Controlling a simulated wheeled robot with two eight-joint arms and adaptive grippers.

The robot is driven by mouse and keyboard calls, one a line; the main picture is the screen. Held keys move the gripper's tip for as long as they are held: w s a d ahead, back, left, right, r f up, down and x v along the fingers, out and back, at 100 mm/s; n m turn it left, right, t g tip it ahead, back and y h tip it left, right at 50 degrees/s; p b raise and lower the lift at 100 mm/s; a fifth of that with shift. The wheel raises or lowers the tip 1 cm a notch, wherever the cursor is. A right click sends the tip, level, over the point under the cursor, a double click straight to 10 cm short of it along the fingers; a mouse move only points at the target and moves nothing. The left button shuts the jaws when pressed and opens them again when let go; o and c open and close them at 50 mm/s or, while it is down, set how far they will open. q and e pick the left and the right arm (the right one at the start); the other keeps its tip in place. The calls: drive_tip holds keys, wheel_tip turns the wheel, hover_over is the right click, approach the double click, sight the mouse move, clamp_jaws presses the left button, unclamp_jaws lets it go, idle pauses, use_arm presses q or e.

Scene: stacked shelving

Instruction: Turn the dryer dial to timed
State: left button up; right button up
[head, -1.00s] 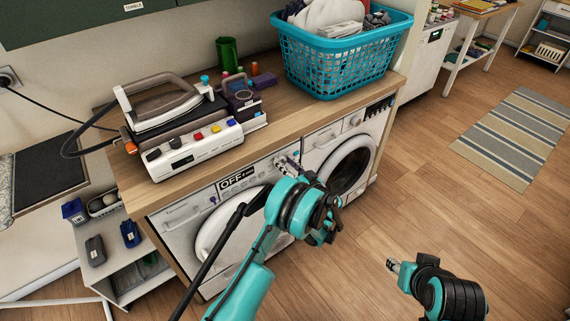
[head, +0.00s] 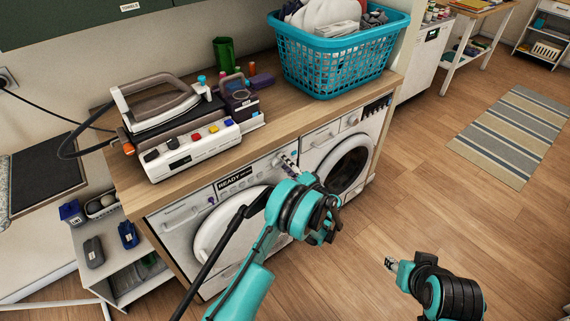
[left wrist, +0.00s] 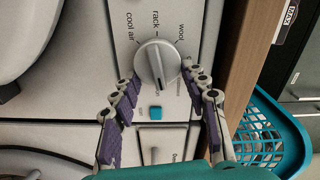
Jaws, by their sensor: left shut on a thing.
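The dryer dial (left wrist: 157,65) is a round silver-grey knob with a raised grip bar. In the left wrist view it sits beside the labels "cool air", "rack" and "wool"; the bar lies roughly toward "rack". Smaller print to the right is too faint to read. My left gripper (left wrist: 158,76) is shut on the dial, one finger on either side; it also shows at the machine's panel in the head view (head: 287,161). The panel display (head: 235,178) reads "READY" plus smaller text. My right gripper (head: 391,264) is above the floor, away from the machines; its jaw opening is unclear.
A blue button (left wrist: 155,113) lies just below the dial. A wooden countertop (head: 285,120) overhangs the panel and carries an iron (head: 160,100), a white button box (head: 190,150) and a teal laundry basket (head: 335,65). A second front-loader (head: 350,165) stands to the right. The floor there is open.

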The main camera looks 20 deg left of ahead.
use_arm(q)
drive_tip(key=m, duration=0.3)
drive_tip(key=f+m, duration=0.1)
drive_tip(key=m, duration=0.7)
drive_tip(key=shift+s+a+f, duration=0.15)
idle(0.3)
drive_tip(key=o, duration=1.1)
drive_tip(key=v, duration=1.2)
